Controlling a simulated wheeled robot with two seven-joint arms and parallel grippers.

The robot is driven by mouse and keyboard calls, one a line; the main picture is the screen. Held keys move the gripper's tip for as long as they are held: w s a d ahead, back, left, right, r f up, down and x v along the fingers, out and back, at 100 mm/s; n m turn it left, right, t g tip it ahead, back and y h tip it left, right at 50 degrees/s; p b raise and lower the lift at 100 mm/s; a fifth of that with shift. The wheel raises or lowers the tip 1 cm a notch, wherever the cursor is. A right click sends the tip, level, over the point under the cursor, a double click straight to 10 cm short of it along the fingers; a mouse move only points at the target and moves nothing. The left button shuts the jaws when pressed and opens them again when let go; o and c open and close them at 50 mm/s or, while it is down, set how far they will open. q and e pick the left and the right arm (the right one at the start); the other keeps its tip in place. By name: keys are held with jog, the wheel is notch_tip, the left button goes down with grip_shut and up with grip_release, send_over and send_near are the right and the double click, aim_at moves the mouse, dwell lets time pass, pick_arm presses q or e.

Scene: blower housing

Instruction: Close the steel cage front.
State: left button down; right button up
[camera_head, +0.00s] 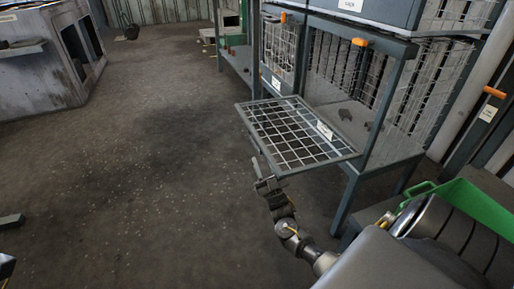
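The steel cage front (297,133) is a wire-mesh panel in a grey frame. It is swung down and sticks out roughly level from the open cage (392,120), with a small white label on it. My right gripper (265,176) is at the panel's near outer corner, just below and beside its edge. Its fingers look apart, with nothing seen between them; whether it touches the frame I cannot tell. My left gripper is not clearly in view.
A green bin (476,205) stands at the lower right, close to my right arm. Orange handles show on the neighbouring cage (283,50) and at the right. A grey machine (45,65) stands at the upper left. The floor left of the panel is clear.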

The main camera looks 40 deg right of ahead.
aim_at(256, 145)
jog(key=b+x, duration=0.1)
jog(key=x, duration=0.5)
grip_shut()
